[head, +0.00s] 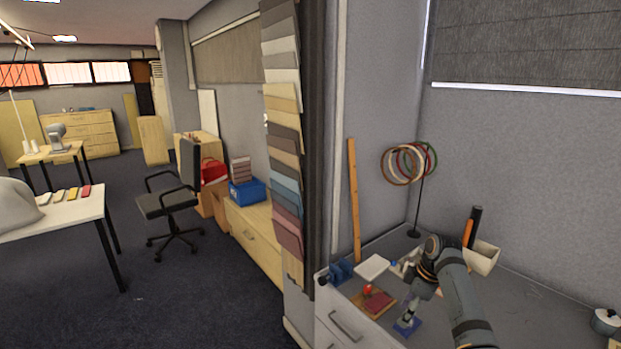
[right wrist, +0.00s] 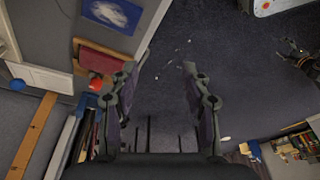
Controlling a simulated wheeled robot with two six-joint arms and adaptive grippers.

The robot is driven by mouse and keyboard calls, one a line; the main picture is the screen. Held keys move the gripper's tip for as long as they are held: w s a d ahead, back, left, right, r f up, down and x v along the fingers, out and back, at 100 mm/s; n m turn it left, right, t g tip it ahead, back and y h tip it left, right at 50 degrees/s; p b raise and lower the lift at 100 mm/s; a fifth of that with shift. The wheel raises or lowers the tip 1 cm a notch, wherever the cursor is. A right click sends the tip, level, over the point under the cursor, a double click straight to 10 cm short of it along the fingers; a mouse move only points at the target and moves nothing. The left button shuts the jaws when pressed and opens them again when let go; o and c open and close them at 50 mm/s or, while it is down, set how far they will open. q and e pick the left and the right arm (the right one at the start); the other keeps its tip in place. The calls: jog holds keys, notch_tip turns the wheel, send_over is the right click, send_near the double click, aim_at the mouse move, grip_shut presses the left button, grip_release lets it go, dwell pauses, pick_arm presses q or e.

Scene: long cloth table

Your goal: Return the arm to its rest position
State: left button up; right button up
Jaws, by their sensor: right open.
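My right arm (head: 462,300) comes in from the lower right in the head view and bends at a raised elbow. Its gripper (head: 409,312) hangs down over the grey table top (head: 380,335), small and partly hard to make out. In the right wrist view the two fingers of the right gripper (right wrist: 164,66) stand apart with nothing between them. Dark floor (right wrist: 160,100) shows behind them. My left gripper is in neither view.
A dark red book (right wrist: 97,62) with a red ball (right wrist: 96,83) and a blue patterned piece (right wrist: 112,14) lie close to the gripper. A ring stand (head: 415,232), a white holder (head: 482,258) and a pot (head: 605,321) stand on the table. The wall is behind.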

jog(key=s+f+m+t+h, duration=0.15)
jog(key=s+f+m, duration=0.35)
jog(key=s+f, duration=0.75)
jog(key=s+a+r+m+t+h, duration=0.15)
jog(key=s+m, duration=0.25)
jog(key=s, duration=0.6)
jog(key=s+r+m, duration=0.3)
jog(key=s, duration=0.8)
notch_tip(320, 180, down, 26)
jog(key=d+g+b, duration=0.2)
jog(key=b, duration=0.1)
pick_arm(q)
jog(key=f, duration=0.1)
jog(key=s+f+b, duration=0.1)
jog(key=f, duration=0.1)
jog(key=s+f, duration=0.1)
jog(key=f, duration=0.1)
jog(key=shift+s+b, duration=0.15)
jog(key=shift+b, duration=0.25)
pick_arm(e)
jog(key=s+d+f, duration=0.1)
jog(key=s+f, duration=1.9)
jog(key=f, duration=0.1)
jog(key=shift+s+d+f+m+g, duration=0.2)
jog(key=shift+s+d+m+g, duration=0.1)
jog(key=shift+m+g, duration=0.1)
